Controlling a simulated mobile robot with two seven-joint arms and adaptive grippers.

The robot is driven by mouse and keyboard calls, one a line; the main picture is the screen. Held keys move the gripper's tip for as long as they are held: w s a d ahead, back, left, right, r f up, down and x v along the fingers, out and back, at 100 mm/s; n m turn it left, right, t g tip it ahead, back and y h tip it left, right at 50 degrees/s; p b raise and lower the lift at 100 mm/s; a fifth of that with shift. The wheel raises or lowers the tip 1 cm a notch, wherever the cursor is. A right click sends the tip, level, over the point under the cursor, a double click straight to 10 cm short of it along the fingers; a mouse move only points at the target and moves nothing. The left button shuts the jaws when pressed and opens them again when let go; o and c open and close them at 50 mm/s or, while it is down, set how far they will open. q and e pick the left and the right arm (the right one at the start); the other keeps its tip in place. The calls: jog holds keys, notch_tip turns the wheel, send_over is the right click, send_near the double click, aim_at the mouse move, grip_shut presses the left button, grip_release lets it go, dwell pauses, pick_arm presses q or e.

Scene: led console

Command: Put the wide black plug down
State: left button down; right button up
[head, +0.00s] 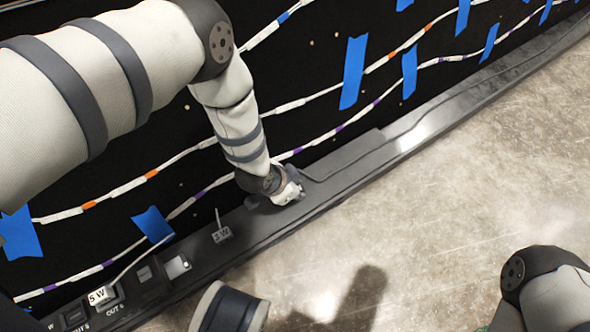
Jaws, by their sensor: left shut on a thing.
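My left gripper (290,191) is low over the dark grey console ledge (345,185), at the foot of the black panel. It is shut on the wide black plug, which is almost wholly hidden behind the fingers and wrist. A thin dark cable (375,158) runs along the ledge to the upper right from beside the gripper. I cannot tell whether the plug touches the ledge.
LED strips and blue tape (353,72) cover the panel. The concrete floor (450,200) is clear.

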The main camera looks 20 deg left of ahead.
pick_arm(q)
jog(key=c, duration=1.4)
grip_release()
jog(key=shift+f, duration=0.1)
